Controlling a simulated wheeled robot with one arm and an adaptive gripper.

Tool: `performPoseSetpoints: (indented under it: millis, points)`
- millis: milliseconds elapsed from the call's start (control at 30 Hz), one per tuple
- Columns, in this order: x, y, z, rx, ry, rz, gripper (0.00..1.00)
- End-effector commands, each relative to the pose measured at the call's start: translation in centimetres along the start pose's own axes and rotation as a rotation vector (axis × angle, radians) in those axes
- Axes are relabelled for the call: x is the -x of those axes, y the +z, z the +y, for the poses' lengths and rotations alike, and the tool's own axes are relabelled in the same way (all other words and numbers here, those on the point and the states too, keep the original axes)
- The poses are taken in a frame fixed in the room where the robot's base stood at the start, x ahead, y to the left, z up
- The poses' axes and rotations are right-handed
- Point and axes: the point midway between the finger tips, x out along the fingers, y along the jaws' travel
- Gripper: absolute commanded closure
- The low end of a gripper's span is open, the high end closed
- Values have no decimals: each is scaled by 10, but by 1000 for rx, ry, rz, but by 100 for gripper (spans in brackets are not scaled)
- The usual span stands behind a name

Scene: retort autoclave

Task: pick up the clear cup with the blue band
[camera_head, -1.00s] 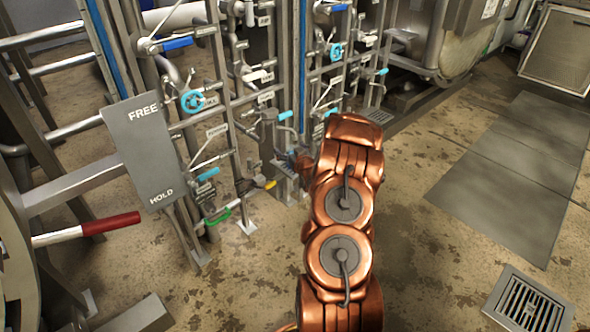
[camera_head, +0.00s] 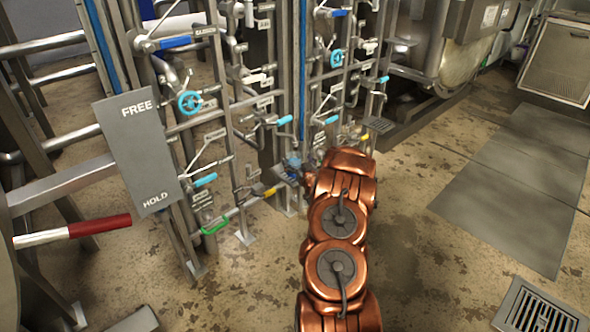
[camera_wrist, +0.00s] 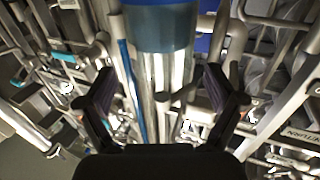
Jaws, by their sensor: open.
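The clear cup with the blue band (camera_wrist: 160,27) shows at the top middle of the wrist view, its upper part cut off by the frame edge. Its clear lower part lets pipes behind show through. My gripper (camera_wrist: 160,80) is open, with one finger on each side of the picture below the blue band. The cup lies ahead of and between the fingers; contact cannot be told. In the head view, a small blue patch (camera_head: 293,161) shows at the end of my copper arm; the gripper is mostly hidden there.
A rack of pipes and valves with a blue handwheel (camera_head: 189,102) stands close around the arm's end. A grey FREE/HOLD plate (camera_head: 138,150) and a red-and-white lever (camera_head: 95,226) are at left. Floor at right is open, with a grate (camera_head: 540,312).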

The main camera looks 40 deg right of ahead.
Motion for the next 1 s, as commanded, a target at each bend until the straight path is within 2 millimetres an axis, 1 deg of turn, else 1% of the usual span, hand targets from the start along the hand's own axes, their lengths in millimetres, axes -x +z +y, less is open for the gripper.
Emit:
performPoseSetpoints:
  millis: [33, 67, 233, 333, 533, 1000]
  points:
    - [-7, 5, -2, 2, -1, 3, 7]
    - [-12, 6, -4, 2, -2, 3, 7]
    - [-27, 4, -2, 2, 0, 0, 7]
    - [-31, 3, -2, 0, 0, 0, 7]
    - [-31, 2, -2, -1, 1, -1, 8]
    - [-31, 2, -2, 0, 1, 0, 57]
